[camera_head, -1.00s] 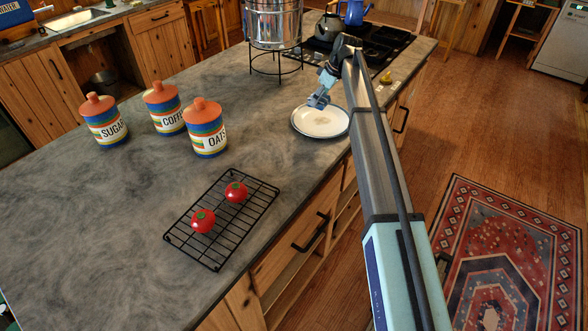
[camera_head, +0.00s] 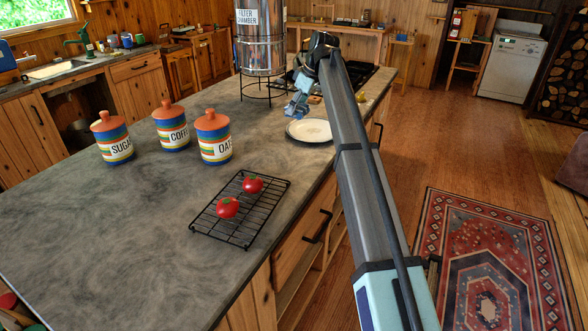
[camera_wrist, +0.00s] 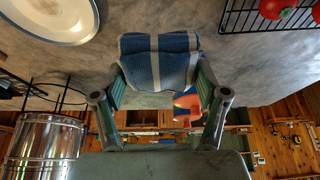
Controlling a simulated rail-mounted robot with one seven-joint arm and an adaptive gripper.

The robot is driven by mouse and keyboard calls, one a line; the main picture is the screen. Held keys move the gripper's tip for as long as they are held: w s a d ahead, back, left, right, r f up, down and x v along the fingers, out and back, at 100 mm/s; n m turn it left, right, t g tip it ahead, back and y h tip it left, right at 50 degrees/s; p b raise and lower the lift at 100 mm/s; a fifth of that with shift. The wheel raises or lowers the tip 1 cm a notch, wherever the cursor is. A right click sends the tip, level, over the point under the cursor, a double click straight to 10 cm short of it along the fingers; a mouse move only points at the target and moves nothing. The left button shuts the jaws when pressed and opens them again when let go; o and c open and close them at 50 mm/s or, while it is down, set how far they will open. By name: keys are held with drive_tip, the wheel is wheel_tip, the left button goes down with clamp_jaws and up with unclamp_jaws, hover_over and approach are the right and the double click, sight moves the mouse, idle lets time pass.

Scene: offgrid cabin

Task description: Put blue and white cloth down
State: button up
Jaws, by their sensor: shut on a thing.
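The blue and white cloth (camera_wrist: 160,62) is folded between the two fingers of my gripper (camera_wrist: 160,95) in the wrist view. In the head view my gripper (camera_head: 297,108) is at the far end of my arm, with the small blue cloth (camera_head: 295,106) at its tip. The gripper is shut on the cloth. I cannot tell whether the cloth's lower edge touches the counter.
Sugar, coffee and oats canisters (camera_head: 172,127) stand to the left. A black rack (camera_head: 240,208) with two tomatoes (camera_head: 228,207) is nearer. The counter's left front (camera_head: 110,230) is bare.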

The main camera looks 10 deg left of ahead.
sight(294, 163)
wheel_tip(294, 163, down, 20)
drive_tip(key=p, duration=0.4)
drive_tip(key=shift+f, duration=0.15)
drive_tip(key=o, duration=1)
drive_tip(key=b+v, duration=0.2)
drive_tip(key=v, duration=1)
drive_tip(key=shift+r+b, duration=0.2)
drive_tip(key=shift+b, duration=0.1)
drive_tip(key=shift+r, duration=0.1)
